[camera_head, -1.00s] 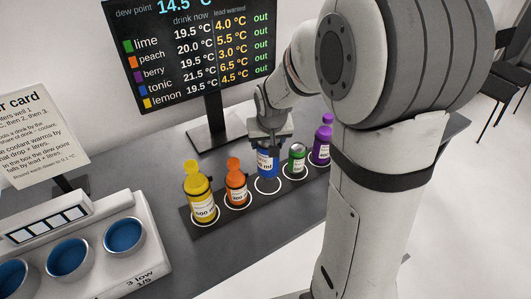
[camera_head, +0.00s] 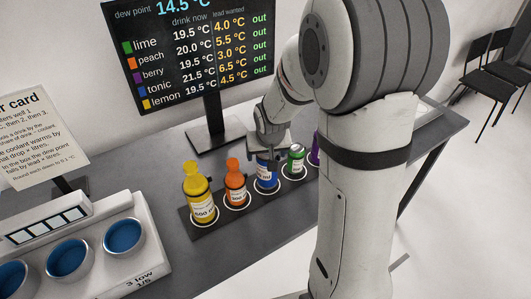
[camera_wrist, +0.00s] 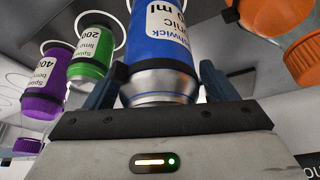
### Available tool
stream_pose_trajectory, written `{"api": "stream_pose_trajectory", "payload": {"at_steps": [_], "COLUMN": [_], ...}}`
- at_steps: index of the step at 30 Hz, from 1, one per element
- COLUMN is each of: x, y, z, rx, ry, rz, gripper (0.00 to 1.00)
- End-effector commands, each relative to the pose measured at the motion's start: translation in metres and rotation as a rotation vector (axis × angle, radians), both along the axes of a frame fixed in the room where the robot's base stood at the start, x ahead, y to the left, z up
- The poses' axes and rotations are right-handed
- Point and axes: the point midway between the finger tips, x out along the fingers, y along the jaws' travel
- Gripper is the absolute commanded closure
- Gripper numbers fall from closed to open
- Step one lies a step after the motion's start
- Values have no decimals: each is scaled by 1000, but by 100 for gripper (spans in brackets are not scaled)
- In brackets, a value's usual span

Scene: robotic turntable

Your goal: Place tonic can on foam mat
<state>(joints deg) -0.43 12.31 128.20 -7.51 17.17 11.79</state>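The tonic can (camera_head: 266,172) is blue with a white label and stands upright at the middle white ring of a long dark strip, which looks like the foam mat (camera_head: 219,222). Its base appears to be at the ring; I cannot tell if it bears fully on the strip. My gripper (camera_head: 268,156) points down over the can. In the wrist view, the fingers of my gripper (camera_wrist: 160,80) lie close on both sides of the silver top end of the can (camera_wrist: 160,38) and look shut on it.
An orange bottle (camera_head: 235,181) and a yellow bottle (camera_head: 198,195) stand left of the can. A green can (camera_head: 295,160) and a purple bottle (camera_head: 315,150), partly behind my arm, stand to the right. A white unit with blue wells (camera_head: 125,236) is at left; a screen (camera_head: 190,52) stands behind.

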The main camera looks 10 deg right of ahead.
Motion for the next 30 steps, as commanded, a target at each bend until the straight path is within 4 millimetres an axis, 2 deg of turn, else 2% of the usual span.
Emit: {"api": "stream_pose_trajectory", "payload": {"at_steps": [8, 12, 17, 24, 30], "x": [0, -2, -11, -30, -41], "y": [0, 1, 2, 4, 5], "z": [1, 9, 32, 77, 104], "rx": [0, -1, 0, 0, 0], "ry": [0, -4, -6, -6, -4], "rz": [1, 1, 0, 1, 1], "gripper": [19, 19, 19, 19, 19]}}
